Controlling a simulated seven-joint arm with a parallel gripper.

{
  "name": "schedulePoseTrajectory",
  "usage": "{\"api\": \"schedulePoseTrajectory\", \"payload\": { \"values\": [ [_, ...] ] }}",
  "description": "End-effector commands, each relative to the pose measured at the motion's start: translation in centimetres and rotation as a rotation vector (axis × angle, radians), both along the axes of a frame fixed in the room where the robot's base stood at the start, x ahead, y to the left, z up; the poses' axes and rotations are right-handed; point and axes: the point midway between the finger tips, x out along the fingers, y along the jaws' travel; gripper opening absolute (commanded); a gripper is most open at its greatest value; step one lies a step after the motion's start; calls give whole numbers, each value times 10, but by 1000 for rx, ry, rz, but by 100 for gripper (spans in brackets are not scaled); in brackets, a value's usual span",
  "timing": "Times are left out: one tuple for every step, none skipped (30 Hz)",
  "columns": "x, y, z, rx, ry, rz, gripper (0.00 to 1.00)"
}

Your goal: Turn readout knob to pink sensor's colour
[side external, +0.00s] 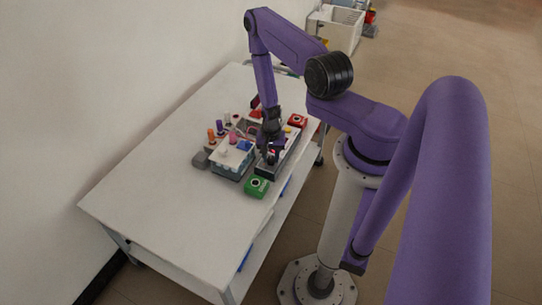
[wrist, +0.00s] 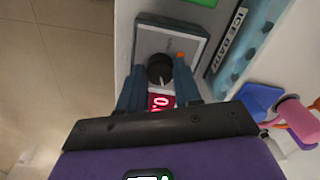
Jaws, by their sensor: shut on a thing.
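The readout unit is a grey panel (wrist: 188,38) with a black round knob (wrist: 159,68) bearing a pale pointer line. An orange mark (wrist: 180,55) lies just beside the knob. A red lit display (wrist: 161,102) sits below it, partly hidden by my gripper. My gripper (wrist: 160,80) has its two fingers on either side of the knob, closed on it; it also shows in the side view (side external: 270,150), over the unit. A pink cylinder (wrist: 296,117), apparently the pink sensor, is at the right of the wrist view and also shows in the side view (side external: 233,137).
A container labelled ICE BATH (wrist: 230,38) stands next to the unit. A green box (side external: 257,187) and a red box (side external: 297,121) flank the work. Orange (side external: 211,135) and purple (side external: 219,127) pieces stand behind. The table's near-left part (side external: 150,200) is clear.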

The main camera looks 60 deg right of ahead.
Motion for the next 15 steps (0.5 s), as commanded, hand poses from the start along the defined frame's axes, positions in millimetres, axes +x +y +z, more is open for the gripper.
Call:
{"api": "schedulePoseTrajectory", "payload": {
  "values": [
    [1, 0, 1, -1, -3, -33, 3],
    [1, 0, 1, -1, -3, -53, 3],
    [1, 0, 1, -1, -3, -79, 3],
    [1, -1, 1, -1, -3, -99, 3],
    [1, -1, 1, -1, -3, -115, 3],
    [1, -1, 1, -1, -3, -137, 3],
    [1, -1, 1, -1, -3, -151, 3],
    [1, -1, 1, -1, -3, -165, 3],
    [1, -1, 1, -2, -3, -180, 3],
    [1, -1, 1, -2, -3, -192, 3],
    [1, -1, 1, -2, -3, -202, 3],
    [1, -1, 1, -2, -3, -213, 3],
    [1, -1, 1, -2, -3, -220, 3],
    [1, -1, 1, -2, -3, -227, 3],
    [1, -1, 1, -2, -3, -234, 3]
  ]
}}
